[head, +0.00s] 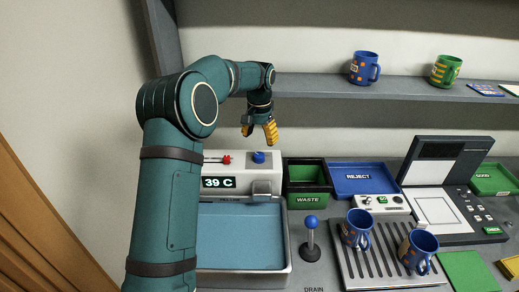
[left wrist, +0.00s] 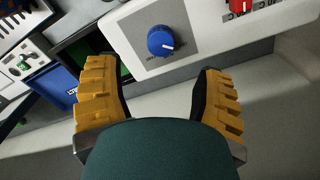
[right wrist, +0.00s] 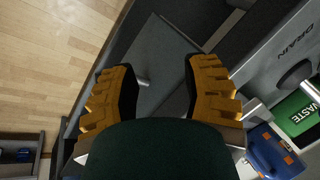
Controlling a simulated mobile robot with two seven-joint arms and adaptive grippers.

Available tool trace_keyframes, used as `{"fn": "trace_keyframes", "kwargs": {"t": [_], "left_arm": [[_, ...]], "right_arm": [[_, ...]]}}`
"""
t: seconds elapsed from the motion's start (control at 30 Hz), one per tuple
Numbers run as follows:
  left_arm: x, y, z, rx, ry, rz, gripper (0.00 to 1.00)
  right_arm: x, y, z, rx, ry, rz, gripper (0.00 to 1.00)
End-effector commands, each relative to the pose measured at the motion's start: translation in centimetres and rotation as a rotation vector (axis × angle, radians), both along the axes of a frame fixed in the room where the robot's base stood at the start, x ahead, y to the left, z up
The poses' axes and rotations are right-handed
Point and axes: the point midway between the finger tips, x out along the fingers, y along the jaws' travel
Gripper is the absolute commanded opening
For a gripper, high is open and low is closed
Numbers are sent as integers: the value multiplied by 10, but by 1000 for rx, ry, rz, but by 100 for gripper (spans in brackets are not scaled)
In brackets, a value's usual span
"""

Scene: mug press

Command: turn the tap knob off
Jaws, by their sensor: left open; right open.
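A blue round knob (head: 258,157) stands on top of the white tap unit (head: 238,184), above the basin. In the left wrist view the blue knob (left wrist: 161,40) has a white pointer line towards the picture's right, on a grey label too small to read. A red knob (head: 226,159) sits left of it and partly shows in the left wrist view (left wrist: 241,6). My left gripper (head: 259,131) is open and empty above the blue knob, apart from it. My right gripper (right wrist: 160,72) is open and empty, seen only in the right wrist view.
The basin (head: 289,254) lies below the spout. A green waste bin (head: 307,200) and blue reject tray (head: 362,180) stand right of the tap unit. A blue-topped drain lever (head: 311,223) and two mugs on a rack (head: 385,268) are nearby. A shelf (head: 310,88) with mugs runs behind my left gripper.

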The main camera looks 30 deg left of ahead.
Motion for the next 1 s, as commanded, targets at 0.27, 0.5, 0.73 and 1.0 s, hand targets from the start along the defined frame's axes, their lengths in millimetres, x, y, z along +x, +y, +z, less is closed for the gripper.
{"fn": "trace_keyframes", "kwargs": {"t": [0.27, 0.5, 0.73, 1.0], "left_arm": [[0, 0, 38, 0, -2, -1, 68], [0, 0, 43, 0, 1, -1, 68], [0, 0, 43, 0, 1, -1, 68], [0, 0, 43, 0, 1, -1, 68]], "right_arm": [[0, 0, 0, 0, 0, 0, 47], [0, 0, 0, 0, 0, 0, 47], [0, 0, 0, 0, 0, 0, 47], [0, 0, 0, 0, 0, 0, 47]]}}
